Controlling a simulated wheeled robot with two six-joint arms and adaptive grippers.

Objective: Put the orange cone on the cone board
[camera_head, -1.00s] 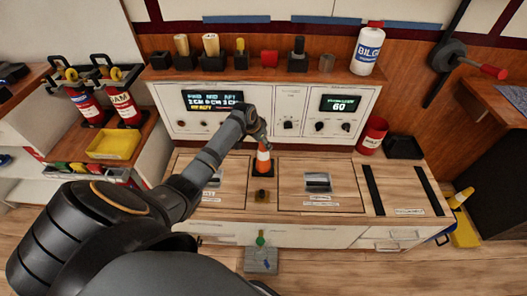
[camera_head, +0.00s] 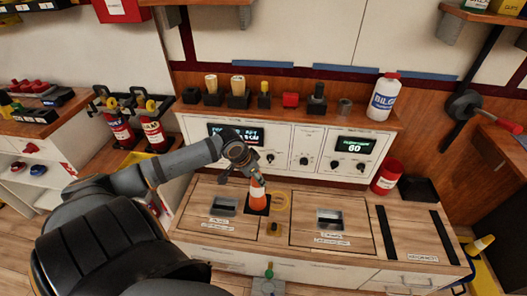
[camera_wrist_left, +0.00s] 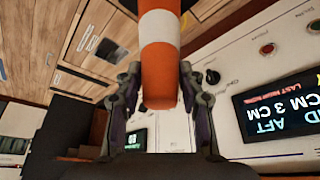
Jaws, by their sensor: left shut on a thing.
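The orange cone (camera_head: 257,190) has a white band and a dark square base. In the head view it is at the middle of the wooden counter. My left gripper (camera_head: 243,164) is shut on its upper part from above. In the left wrist view the cone (camera_wrist_left: 160,75) lies between the two fingers (camera_wrist_left: 160,110), and its base is out of frame. A gap under the base is hard to judge. I cannot pick out a cone board. My right gripper is not in view.
Behind the counter (camera_head: 350,258) stands a white panel with screens and knobs. A shelf above holds several small items and a white bottle (camera_head: 386,97). Metal recessed handles (camera_head: 331,219) and a small dark knob (camera_head: 273,229) are on the counter. A red can (camera_head: 386,176) stands at right.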

